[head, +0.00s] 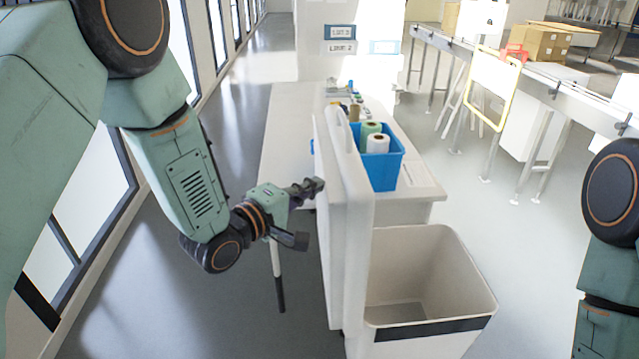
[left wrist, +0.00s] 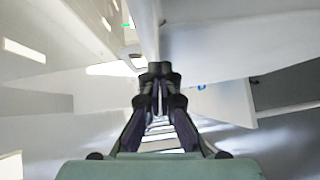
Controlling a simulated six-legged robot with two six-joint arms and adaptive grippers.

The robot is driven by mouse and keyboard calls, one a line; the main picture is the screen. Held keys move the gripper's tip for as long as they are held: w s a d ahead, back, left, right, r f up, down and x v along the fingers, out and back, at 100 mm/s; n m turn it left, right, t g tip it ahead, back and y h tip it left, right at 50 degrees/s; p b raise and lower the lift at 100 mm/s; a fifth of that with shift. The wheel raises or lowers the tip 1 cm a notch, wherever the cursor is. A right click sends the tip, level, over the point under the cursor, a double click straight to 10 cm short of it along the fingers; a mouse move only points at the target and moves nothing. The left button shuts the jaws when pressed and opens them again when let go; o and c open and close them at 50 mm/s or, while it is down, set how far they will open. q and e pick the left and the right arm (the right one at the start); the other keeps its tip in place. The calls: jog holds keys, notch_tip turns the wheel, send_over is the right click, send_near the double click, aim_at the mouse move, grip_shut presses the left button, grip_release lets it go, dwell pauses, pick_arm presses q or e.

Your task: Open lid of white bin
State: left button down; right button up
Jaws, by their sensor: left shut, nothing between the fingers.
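The white bin (head: 445,262) stands in front of the table in the head view, with its top open and the inside visible. Its lid (head: 349,215) stands upright on the bin's left side. My left gripper (head: 318,186) is at the lid's left face, near its middle height. It is shut with nothing in it. I cannot tell whether it touches the lid. In the left wrist view the shut fingertips (left wrist: 157,75) point at a pale surface close ahead. My right gripper is out of view; only part of my right arm shows at the right edge.
A white table (head: 418,186) behind the bin carries a blue bin (head: 385,169) with a green roll (head: 370,130) and a white roll (head: 377,143). A conveyor (head: 545,78) with cardboard boxes (head: 548,42) runs at the back right. The floor right of the bin is clear.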

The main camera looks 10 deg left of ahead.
pick_arm(q)
jog(key=v, duration=0.6)
jog(key=shift+s+b, duration=0.3)
jog(key=shift+s, duration=0.05)
jog(key=shift+s+a, duration=0.1)
jog(key=shift+a, duration=0.05)
